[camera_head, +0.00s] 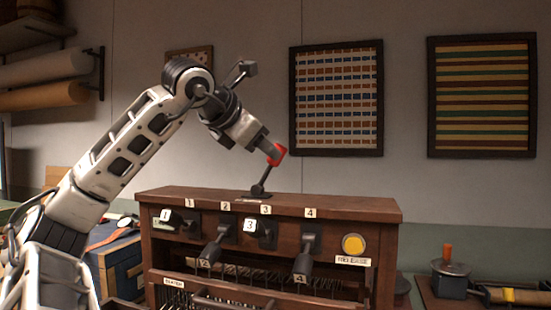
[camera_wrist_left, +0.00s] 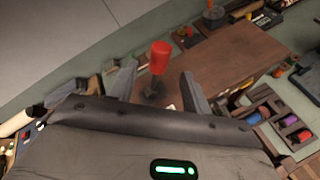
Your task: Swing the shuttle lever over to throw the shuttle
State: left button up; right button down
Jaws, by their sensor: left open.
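The shuttle lever has a red knob (camera_head: 276,154) on a dark stem (camera_head: 262,182), which rises from the top of the brown wooden loom cabinet (camera_head: 360,207). The lever tilts to the right in the head view. My left gripper (camera_head: 268,147) is at the red knob. In the left wrist view the red knob (camera_wrist_left: 160,57) shows between the two spread fingers of my left gripper (camera_wrist_left: 158,72), with gaps on both sides. My right gripper is not in view.
The cabinet front carries several numbered dark levers (camera_head: 310,238) and a yellow button (camera_head: 353,244). Framed textiles (camera_head: 337,98) hang on the wall behind. Space above the cabinet's right half is clear.

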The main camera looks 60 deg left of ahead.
pick_arm(q)
jog(key=v, duration=0.7)
jog(key=shift+s+d+r, duration=0.15)
jog(key=shift+s, duration=0.1)
